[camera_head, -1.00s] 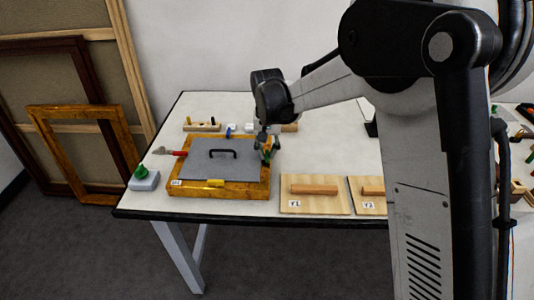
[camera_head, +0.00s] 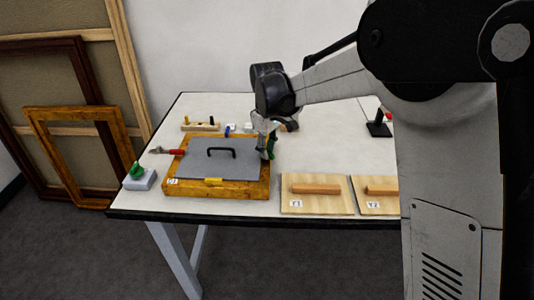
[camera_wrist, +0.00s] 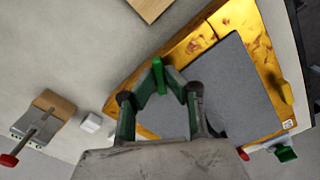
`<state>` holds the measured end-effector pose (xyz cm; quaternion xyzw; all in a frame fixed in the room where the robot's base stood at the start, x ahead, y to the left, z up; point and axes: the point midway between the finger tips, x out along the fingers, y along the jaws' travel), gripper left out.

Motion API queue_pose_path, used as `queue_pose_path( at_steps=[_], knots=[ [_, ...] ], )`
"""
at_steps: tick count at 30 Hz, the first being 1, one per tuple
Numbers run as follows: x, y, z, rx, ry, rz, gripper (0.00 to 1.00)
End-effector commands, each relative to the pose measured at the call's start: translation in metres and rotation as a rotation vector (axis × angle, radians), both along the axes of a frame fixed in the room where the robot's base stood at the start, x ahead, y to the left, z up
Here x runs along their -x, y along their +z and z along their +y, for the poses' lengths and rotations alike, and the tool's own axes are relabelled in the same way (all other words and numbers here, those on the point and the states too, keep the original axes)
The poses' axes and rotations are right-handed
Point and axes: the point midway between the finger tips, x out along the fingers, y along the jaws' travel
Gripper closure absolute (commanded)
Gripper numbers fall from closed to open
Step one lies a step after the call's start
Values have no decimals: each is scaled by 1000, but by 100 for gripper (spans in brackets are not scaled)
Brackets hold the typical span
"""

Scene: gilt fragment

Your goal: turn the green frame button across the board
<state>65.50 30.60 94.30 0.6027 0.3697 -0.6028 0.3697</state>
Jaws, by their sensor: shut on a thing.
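A gilt frame (camera_head: 217,190) lies flat on the table with a grey board (camera_head: 190,158) inside it. In the wrist view, the green frame button (camera_wrist: 158,75) is a small upright bar by the rail of the frame (camera_wrist: 205,38), near the edge of the board (camera_wrist: 225,85). My gripper (camera_wrist: 160,78) is shut on this button. In the head view, my gripper (camera_head: 266,150) is at the frame's right side and largely hides the button. A yellow button (camera_head: 213,181) sits at the front rail, also in the wrist view (camera_wrist: 286,92).
A grey block with a green knob (camera_head: 138,179) stands left of the frame, near a red-handled tool (camera_head: 172,152). A wooden block with pegs (camera_head: 201,127) is behind it. Two wooden panels (camera_head: 318,205) (camera_head: 375,206) lie at right. Clear table lies right of my gripper.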

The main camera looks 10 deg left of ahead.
Motion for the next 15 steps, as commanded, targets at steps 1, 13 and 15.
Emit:
queue_pose_path(
  at_steps=[1,13,15],
  knots=[
    [0,-1,0,0,42,0,100],
    [0,-1,0,0,386,0,100],
    [0,0,0,0,431,0,100]
  ],
)
